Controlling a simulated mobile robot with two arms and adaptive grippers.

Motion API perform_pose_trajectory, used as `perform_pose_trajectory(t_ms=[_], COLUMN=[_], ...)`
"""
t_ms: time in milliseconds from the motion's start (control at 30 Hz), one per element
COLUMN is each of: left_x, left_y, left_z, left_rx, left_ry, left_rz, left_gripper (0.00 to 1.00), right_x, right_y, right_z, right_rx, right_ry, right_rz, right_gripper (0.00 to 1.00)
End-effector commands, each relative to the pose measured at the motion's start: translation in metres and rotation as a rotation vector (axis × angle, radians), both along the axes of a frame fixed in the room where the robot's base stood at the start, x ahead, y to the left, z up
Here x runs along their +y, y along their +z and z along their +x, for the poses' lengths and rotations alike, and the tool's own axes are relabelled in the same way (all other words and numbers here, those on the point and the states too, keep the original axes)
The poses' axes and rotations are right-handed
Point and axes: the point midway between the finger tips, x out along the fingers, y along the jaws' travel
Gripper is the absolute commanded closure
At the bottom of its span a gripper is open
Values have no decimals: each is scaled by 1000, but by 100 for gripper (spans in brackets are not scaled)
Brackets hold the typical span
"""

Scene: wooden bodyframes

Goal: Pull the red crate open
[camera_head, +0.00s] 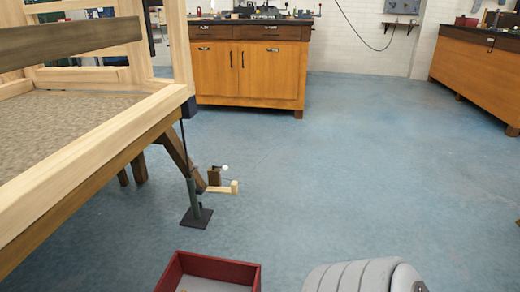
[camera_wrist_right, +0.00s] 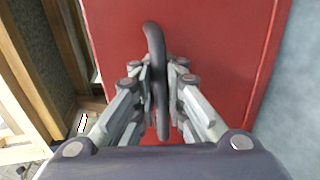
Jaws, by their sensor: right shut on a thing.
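The red crate (camera_head: 218,267) shows at the bottom edge of the head view, with its open top and part of a pale grey inside visible; its lower part is cut off. In the right wrist view its flat red face (camera_wrist_right: 228,50) fills most of the picture. A dark curved handle (camera_wrist_right: 154,38) stands out from that face. My right gripper (camera_wrist_right: 158,72) is shut on the handle, with one finger on each side of it. My left gripper is in neither view.
A wooden frame (camera_head: 95,170) stands at the left on legs, and a metal stand (camera_head: 196,213) is under its near corner. A wooden cabinet (camera_head: 250,75) is at the back, another (camera_head: 475,75) at the right. The blue floor (camera_head: 360,160) between them is clear.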

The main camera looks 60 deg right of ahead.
Motion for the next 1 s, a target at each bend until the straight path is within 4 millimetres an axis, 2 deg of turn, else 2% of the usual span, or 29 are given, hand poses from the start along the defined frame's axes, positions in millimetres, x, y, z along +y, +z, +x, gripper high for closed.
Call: perform_pose_trajectory(t_ms=[67,100,200,500,633,767,1000], left_x=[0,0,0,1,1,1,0], left_y=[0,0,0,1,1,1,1], left_z=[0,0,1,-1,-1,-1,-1], left_rx=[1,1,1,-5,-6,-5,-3], left_ry=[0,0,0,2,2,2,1], left_rz=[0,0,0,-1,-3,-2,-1], left_gripper=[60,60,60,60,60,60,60], right_x=[1,1,1,0,-3,-10,-27], right_y=[1,1,1,1,1,5,16], right_z=[0,0,0,0,-8,-28,-76], right_rx=[-3,-3,-2,-2,2,4,4], right_ry=[2,2,2,0,-1,-1,-1], right_rz=[3,3,2,2,0,0,0], right_gripper=[100,89,69,69,69,69,69])
